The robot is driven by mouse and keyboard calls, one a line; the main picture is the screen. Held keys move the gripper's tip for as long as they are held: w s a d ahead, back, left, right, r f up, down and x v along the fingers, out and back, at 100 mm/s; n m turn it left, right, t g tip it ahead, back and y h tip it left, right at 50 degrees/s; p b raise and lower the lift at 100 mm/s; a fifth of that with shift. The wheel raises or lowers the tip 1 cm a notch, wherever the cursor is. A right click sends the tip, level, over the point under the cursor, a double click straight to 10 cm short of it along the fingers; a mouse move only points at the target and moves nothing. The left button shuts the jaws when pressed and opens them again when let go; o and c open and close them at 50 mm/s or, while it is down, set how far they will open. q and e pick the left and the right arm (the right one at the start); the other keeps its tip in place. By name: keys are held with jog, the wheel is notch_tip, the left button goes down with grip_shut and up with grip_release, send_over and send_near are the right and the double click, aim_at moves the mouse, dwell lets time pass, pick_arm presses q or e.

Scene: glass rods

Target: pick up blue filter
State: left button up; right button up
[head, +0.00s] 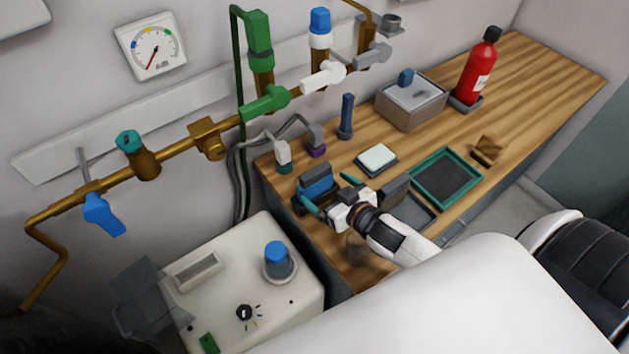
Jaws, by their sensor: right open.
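A blue block (316,181), which looks like the blue filter, sits in a dark holder (303,198) near the left end of the wooden bench. My right gripper (330,192) comes in from the lower right, close in front of the block. Its two teal-tipped fingers are apart, one toward the block's lower left and one toward its right. I cannot tell whether they touch the block. The gripper partly hides the holder's front. My left gripper is out of view.
A grey block (395,191) and a grey tray (415,212) lie right of my gripper. A pale pad (376,158), a dark blue post (346,114) and a teal-framed tray (446,177) are farther back. A white machine (225,285) stands below left.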

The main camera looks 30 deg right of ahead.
aim_at(318, 184)
jog(key=shift+w+f, duration=0.2)
jog(key=shift+w, duration=0.45)
jog(key=shift+w+a+f, duration=0.15)
jog(key=shift+w, duration=0.2)
jog(key=p+x, duration=0.1)
jog(key=x, duration=0.4)
jog(key=shift+w+f, duration=0.1)
jog(key=shift+w, duration=0.05)
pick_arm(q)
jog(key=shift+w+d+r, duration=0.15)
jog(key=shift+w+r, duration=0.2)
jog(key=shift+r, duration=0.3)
pick_arm(e)
jog(key=c, duration=0.7)
